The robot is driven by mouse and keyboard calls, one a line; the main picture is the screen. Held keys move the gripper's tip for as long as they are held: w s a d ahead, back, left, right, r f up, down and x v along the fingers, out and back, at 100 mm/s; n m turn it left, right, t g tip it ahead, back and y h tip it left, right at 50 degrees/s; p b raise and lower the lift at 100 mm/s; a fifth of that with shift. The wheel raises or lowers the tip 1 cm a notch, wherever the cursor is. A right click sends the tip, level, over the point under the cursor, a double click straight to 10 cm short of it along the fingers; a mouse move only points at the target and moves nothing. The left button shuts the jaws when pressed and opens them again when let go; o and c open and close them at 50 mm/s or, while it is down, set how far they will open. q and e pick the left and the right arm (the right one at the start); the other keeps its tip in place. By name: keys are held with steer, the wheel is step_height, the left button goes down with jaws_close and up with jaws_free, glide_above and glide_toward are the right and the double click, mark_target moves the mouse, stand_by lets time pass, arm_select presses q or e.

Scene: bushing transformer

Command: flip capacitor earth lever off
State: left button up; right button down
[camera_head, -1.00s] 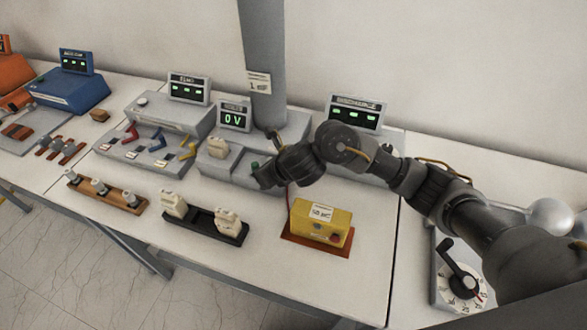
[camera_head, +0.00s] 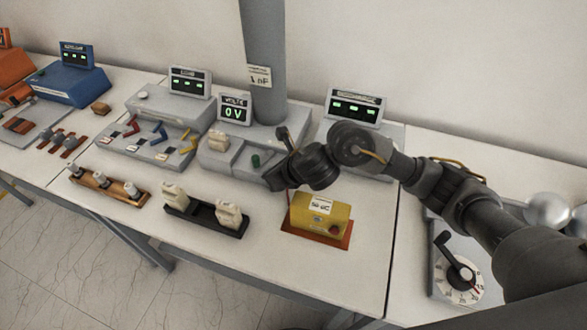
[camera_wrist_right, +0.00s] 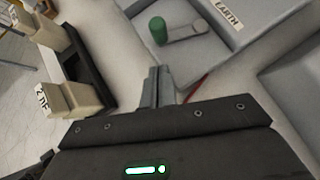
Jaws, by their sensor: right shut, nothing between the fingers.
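The earth lever is a grey arm with a green knob (camera_head: 256,160) on the grey unit with the 0 V display. In the right wrist view, the green knob (camera_wrist_right: 158,30) stands at the left end of the flat grey lever (camera_wrist_right: 186,33), beside an EARTH label (camera_wrist_right: 228,10). My right gripper (camera_head: 272,183) is in front of and to the right of the knob in the head view, apart from it. In the wrist view, its fingers (camera_wrist_right: 154,76) are together and empty, below the knob. My left gripper is not in view.
A yellow box (camera_head: 320,216) sits just in front of my right arm. A black base with cream blocks (camera_head: 229,214) lies at the left front. A grey column (camera_head: 264,60) rises behind the unit. The 0 V display (camera_head: 235,106) stands behind the lever.

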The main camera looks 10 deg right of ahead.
steer(key=p+v, duration=0.2)
steer(key=v, duration=0.8)
steer(key=shift+s+p, duration=0.35)
steer(key=shift+p, duration=0.05)
steer(key=shift+a, duration=0.15)
